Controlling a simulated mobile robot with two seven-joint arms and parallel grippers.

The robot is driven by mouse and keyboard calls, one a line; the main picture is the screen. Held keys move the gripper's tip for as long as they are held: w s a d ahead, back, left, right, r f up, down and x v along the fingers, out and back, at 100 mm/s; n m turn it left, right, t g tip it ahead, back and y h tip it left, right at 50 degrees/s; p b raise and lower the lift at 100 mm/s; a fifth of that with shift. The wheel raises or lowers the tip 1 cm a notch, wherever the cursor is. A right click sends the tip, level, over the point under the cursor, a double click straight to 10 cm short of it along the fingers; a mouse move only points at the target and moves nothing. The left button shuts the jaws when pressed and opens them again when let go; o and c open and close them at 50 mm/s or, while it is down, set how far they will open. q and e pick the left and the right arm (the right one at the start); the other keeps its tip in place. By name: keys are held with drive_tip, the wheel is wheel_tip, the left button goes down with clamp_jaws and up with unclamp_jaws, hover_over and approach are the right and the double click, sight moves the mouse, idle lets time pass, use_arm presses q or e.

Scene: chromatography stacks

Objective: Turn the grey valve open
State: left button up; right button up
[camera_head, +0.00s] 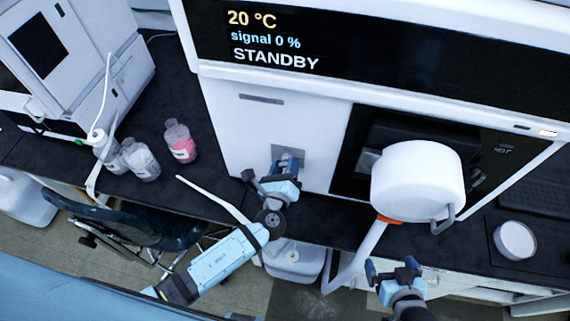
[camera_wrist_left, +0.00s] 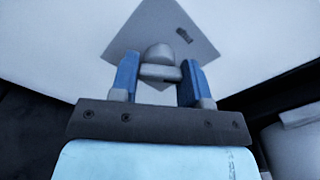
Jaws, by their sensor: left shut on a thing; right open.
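The grey valve (camera_wrist_left: 160,62) sits on a square grey plate (camera_wrist_left: 203,45) on the white front of the instrument. In the left wrist view its rounded knob and crossbar lie between the two blue fingers. My left gripper (camera_head: 287,163) reaches the plate (camera_head: 291,151) in the head view and mostly hides the valve there. My left gripper (camera_wrist_left: 160,80) is shut on the valve. A small dark mark (camera_wrist_left: 184,35) shows on the plate. My right gripper (camera_head: 393,270) is open and empty, low in front of the bench, away from the valve.
The instrument's display (camera_head: 275,42) reads 20 °C, signal 0 % and STANDBY. A white round vessel (camera_head: 417,180) with a handle hangs right of the valve. Several bottles, one with pink contents (camera_head: 180,143), stand left. A white round container (camera_head: 514,240) sits at right.

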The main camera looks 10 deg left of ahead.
use_arm(q)
drive_tip(key=m+p, duration=0.1)
drive_tip(key=m, duration=0.2)
drive_tip(key=m+p, duration=0.1)
drive_tip(key=m, duration=0.2)
drive_tip(key=shift+w+r+m, duration=0.15)
drive_tip(key=shift+r+m, duration=0.05)
drive_tip(key=shift+m, duration=0.1)
drive_tip(key=shift+p, duration=0.3)
drive_tip(key=o, duration=0.8)
drive_tip(key=shift+o, duration=0.6)
drive_tip(key=shift+f, duration=0.15)
